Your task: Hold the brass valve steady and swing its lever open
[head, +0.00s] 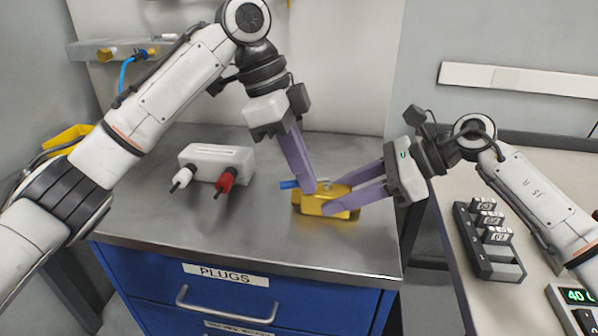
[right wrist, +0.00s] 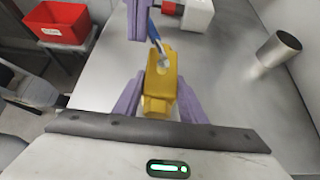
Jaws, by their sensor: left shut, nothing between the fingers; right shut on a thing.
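The brass valve (head: 343,213) is a yellow-gold body on the grey metal cabinet top, near its right front. My right gripper (head: 327,197) reaches in from the right and is shut on the valve body, a finger on each side. The right wrist view shows the valve (right wrist: 160,92) between these fingers. Its blue-handled lever (head: 288,184) points left, away from my right gripper; it also shows in the right wrist view (right wrist: 153,31). My left gripper (head: 309,188) is shut and empty, fingers down beside the lever. Whether it touches the lever is unclear.
A white box (head: 216,158) with a red plug (head: 226,177) and a white plug (head: 183,177) stands left of the valve. A metal cylinder (right wrist: 278,49) stands on the top. A bench at right holds a black block (head: 489,240). The cabinet's front left top is clear.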

